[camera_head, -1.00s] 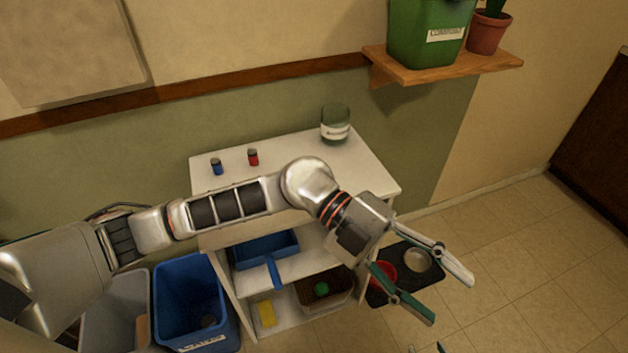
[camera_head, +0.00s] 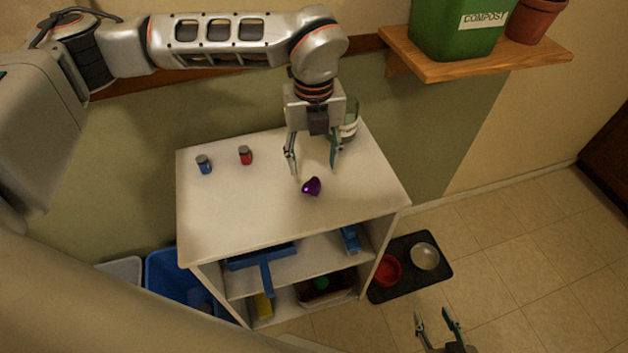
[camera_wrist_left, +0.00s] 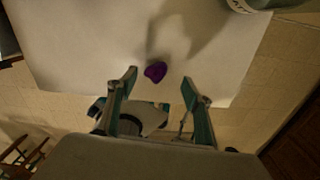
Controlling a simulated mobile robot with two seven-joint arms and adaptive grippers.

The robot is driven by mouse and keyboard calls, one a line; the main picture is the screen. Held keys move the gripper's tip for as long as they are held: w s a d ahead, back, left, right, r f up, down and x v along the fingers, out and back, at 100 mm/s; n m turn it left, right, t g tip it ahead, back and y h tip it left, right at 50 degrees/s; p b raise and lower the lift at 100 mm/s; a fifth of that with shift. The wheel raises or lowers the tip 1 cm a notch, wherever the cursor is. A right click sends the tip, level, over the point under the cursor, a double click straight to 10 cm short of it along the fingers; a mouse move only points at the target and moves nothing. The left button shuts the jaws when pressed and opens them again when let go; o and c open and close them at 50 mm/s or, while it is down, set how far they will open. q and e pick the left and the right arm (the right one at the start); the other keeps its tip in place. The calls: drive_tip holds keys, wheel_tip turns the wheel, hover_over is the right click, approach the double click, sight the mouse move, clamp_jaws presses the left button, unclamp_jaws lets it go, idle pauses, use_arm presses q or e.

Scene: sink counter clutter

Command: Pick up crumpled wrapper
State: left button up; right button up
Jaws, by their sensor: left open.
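The crumpled wrapper (camera_head: 312,186) is a small shiny purple lump on the white counter top (camera_head: 250,215). My left gripper (camera_head: 313,171) points down over the counter, open and empty, with the wrapper just beyond its fingertips. In the left wrist view the wrapper (camera_wrist_left: 155,71) shows near the gap between the open fingers (camera_wrist_left: 160,76), closer to the left finger. I cannot tell the exact height of the fingertips above the counter. My right gripper (camera_head: 433,316) is at the bottom edge of the head view, its fingers apart and empty.
A blue jar (camera_head: 204,165) and a red jar (camera_head: 245,155) stand at the counter's left. A green labelled canister (camera_head: 350,125) stands behind my left gripper. A wooden shelf (camera_head: 480,62) with a green compost bin (camera_head: 455,30) juts out above right. The counter's front left is clear.

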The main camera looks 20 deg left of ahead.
sight(311, 183)
use_arm(q)
drive_tip(key=f, duration=0.1)
drive_tip(key=s+f, duration=0.1)
drive_tip(key=f, duration=0.3)
drive_tip(key=shift+s, duration=0.35)
drive_tip(key=shift+f, duration=0.6)
drive_tip(key=c, duration=0.9)
